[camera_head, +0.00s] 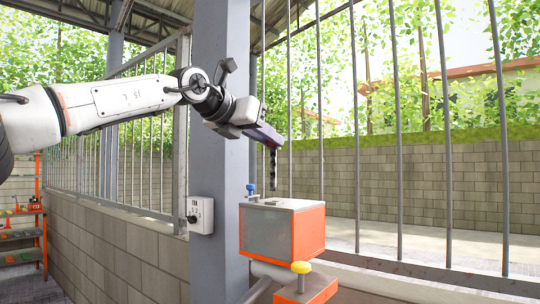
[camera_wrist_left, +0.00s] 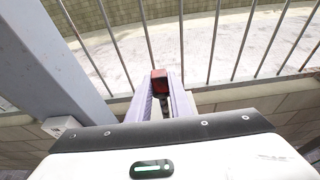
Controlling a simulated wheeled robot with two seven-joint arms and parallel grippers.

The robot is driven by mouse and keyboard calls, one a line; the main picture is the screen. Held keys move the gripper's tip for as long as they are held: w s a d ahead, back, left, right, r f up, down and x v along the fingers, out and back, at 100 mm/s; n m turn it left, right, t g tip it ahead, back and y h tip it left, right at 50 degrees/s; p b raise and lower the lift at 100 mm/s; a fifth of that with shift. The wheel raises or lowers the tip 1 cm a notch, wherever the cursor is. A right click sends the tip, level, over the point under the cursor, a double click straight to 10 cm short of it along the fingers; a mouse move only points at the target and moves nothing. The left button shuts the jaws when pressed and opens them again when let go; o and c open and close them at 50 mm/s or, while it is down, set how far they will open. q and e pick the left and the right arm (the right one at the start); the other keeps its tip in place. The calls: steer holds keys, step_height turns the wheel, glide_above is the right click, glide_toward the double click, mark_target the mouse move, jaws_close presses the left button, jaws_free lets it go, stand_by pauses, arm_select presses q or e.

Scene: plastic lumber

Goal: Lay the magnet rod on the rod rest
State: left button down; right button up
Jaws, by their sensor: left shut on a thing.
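My left gripper (camera_head: 270,140) comes in from the left and is shut on the magnet rod (camera_head: 273,170), a dark, slim rod with a banded look. The rod hangs upright below the fingertips, in the air above the grey-and-orange box. In the left wrist view, a red and dark end (camera_wrist_left: 160,82) of the held thing shows between the fingers of the left gripper (camera_wrist_left: 162,92). I cannot make out for certain which thing is the rod rest. My right gripper is not in view.
An orange part with a yellow knob (camera_head: 301,267) is in front. A white switch box (camera_head: 201,215) and metal bars are close by. An orange shelf (camera_head: 41,220) stands far left.

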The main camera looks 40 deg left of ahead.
arm_select(q)
steer(key=s+d+b, duration=0.1)
steer(key=s+b, duration=0.3)
steer(key=s, duration=1.3)
steer(key=shift+s+d+f+b, duration=0.15)
steer(key=shift+s+d+b, duration=0.05)
steer(key=shift+d+b, duration=0.2)
